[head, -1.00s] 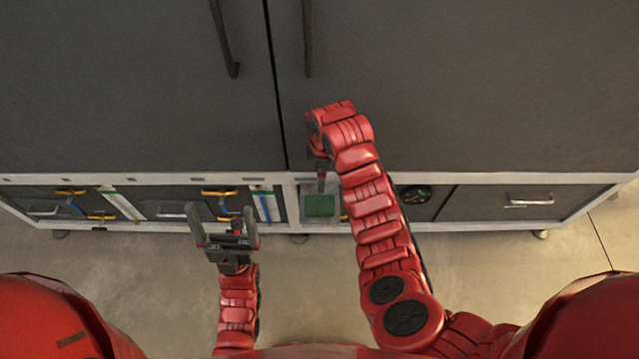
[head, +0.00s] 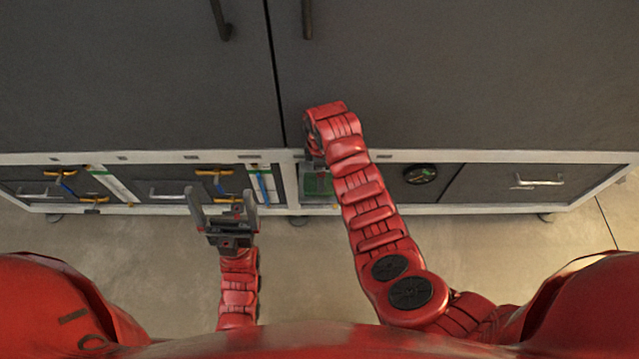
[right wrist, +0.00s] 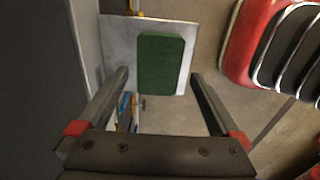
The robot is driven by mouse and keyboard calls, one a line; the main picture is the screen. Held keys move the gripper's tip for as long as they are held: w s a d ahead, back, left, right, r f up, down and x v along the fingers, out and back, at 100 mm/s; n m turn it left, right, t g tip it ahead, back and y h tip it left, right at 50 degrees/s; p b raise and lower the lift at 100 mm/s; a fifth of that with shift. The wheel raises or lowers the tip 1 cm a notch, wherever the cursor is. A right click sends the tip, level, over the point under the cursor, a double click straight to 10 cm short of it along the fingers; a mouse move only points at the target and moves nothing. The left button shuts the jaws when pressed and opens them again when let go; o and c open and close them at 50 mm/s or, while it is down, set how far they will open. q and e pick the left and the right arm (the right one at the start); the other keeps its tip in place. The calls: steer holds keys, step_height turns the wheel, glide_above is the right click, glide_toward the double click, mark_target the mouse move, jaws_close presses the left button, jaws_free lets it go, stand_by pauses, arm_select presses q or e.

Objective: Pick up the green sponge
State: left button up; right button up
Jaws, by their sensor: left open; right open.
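The green sponge (head: 317,185) lies on a small light metal tray or shelf at the cabinet's front, partly hidden by my right arm in the head view. In the right wrist view the sponge (right wrist: 161,63) is a dark green block on the light plate (right wrist: 117,45). My right gripper (right wrist: 160,78) is open, its two fingers to the left and right of the sponge in that view; I cannot tell how far above it they are. In the head view the right fingertips are mostly hidden. My left gripper (head: 221,194) is open and empty in front of the cabinet.
A large grey cabinet (head: 480,75) with dark vertical handles (head: 307,18) fills the back. Its lower white frame holds drawers with metal handles (head: 538,181), yellow clips and a round dark dial (head: 420,173). Bare floor (head: 160,245) lies in front.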

mark_target(310, 188)
steer(key=f, duration=0.3)
steer(key=shift+a, duration=0.25)
steer(key=shift+w+f, duration=0.1)
steer(key=shift+f, duration=0.6)
steer(key=c, duration=1.2)
